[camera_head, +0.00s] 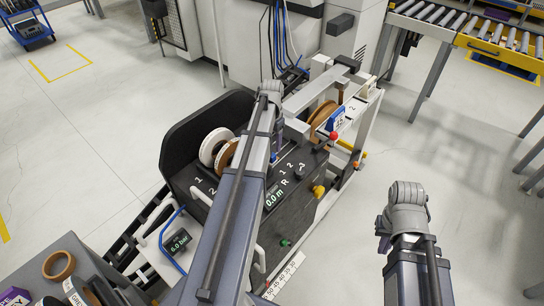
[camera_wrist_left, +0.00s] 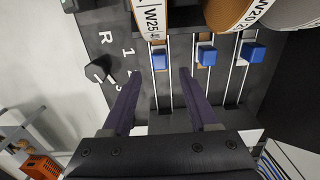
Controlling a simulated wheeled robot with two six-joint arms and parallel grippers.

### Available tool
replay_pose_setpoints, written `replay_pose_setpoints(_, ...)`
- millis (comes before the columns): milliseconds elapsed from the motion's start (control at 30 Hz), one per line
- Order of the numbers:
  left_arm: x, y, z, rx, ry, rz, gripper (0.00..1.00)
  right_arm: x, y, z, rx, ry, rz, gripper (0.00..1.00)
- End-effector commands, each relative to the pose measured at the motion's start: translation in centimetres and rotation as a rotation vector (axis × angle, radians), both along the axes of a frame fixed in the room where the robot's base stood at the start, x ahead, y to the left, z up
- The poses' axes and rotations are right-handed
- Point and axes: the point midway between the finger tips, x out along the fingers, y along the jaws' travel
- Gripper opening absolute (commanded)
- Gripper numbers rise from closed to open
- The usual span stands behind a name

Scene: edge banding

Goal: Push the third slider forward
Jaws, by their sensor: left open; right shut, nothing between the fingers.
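In the left wrist view three blue sliders sit on pairs of metal rods: a left one (camera_wrist_left: 159,60), a middle one (camera_wrist_left: 206,55) and a right one (camera_wrist_left: 253,52). No number shows on the sliders, so I cannot tell which is called third. My left gripper (camera_wrist_left: 159,74) is open, its two dark fingers spread apart and empty. In that view the left slider lies between and just beyond the fingertips; contact cannot be told. My right gripper (camera_head: 384,243) is shut and empty, right of the machine.
The black machine panel (camera_head: 285,190) carries a display, numbered marks and knobs. Tape rolls (camera_wrist_left: 232,12) stand beyond the sliders. A black knob (camera_wrist_left: 97,72) sits left of the fingers. A roller conveyor (camera_head: 480,35) stands at the upper right. The floor around my right arm is clear.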

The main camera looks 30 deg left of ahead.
Motion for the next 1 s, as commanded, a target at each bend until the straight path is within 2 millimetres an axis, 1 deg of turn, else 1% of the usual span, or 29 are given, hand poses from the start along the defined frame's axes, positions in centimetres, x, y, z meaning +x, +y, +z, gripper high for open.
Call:
replay_pose_setpoints(33, 0.0, 0.0, -0.8, 0.000, 0.000, 0.000, 0.60, 0.0, 0.0, -0.8, 0.000, 0.000, 0.000, 0.00)
replay_pose_setpoints(500, 0.0, 0.0, -6.5, 0.000, 0.000, 0.000, 0.60, 0.0, 0.0, -6.5, 0.000, 0.000, 0.000, 0.00)
replay_pose_setpoints(667, 0.0, 0.0, -7.2, 0.000, 0.000, 0.000, 0.60, 0.0, 0.0, -7.2, 0.000, 0.000, 0.000, 0.00)
replay_pose_setpoints(933, 0.0, 0.0, -7.1, 0.000, 0.000, 0.000, 0.60, 0.0, 0.0, -7.1, 0.000, 0.000, 0.000, 0.00)
replay_pose_setpoints(1000, 0.0, 0.0, -7.1, 0.000, 0.000, 0.000, 0.52, 0.0, 0.0, -7.1, 0.000, 0.000, 0.000, 0.00)
